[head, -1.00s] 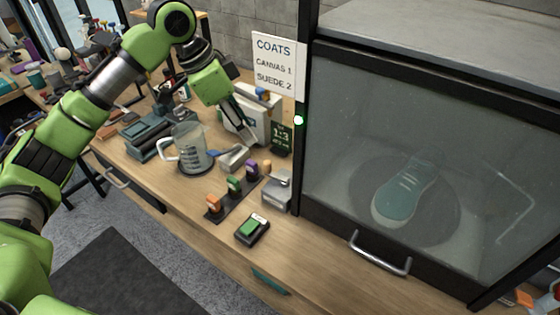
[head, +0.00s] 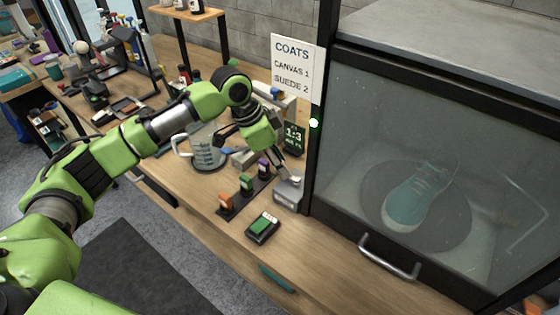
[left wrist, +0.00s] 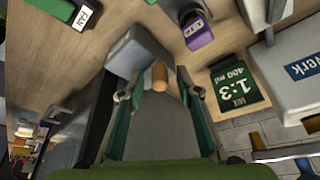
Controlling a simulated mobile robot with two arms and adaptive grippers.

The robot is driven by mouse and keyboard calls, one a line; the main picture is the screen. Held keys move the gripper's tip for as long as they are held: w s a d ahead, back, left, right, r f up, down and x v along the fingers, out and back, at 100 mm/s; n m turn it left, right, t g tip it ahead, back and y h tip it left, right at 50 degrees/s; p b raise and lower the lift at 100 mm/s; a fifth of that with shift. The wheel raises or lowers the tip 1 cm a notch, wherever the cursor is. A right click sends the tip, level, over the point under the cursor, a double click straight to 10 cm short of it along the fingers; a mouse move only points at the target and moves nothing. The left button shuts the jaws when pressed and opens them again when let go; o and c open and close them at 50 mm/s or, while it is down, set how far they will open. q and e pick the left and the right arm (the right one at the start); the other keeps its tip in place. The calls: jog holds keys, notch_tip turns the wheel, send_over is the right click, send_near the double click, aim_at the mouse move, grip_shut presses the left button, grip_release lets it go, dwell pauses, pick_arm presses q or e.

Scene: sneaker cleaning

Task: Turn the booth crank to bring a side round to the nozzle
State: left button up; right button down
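The booth (head: 410,60) stands at the right, with a teal sneaker (head: 412,195) on a dark round turntable (head: 375,205) behind its glass. A grey crank box (head: 287,196) sits on the bench against the booth's left post. In the left wrist view a tan wooden crank knob (left wrist: 160,76) stands out by the grey box (left wrist: 128,52). My left gripper (head: 287,174) is just above the box. Its fingers (left wrist: 158,97) are spread, one on each side of the knob's line; contact cannot be told. My right gripper is out of view.
A rack with orange, green and purple labelled pods (head: 246,184) stands just left of the crank box. A small device with a green screen (head: 263,227) lies in front. The booth door handle (head: 388,260) sticks out.

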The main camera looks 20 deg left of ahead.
pick_arm(q)
grip_shut()
jog(key=shift+w+r+m+p, duration=0.2)
jog(key=shift+m+p, duration=0.1)
jog(key=shift+p, duration=0.35)
jog(key=shift+w+d+f+m+g+p, duration=0.15)
jog(key=shift+m+g+p, duration=0.2)
jog(key=shift+m, duration=0.15)
grip_release()
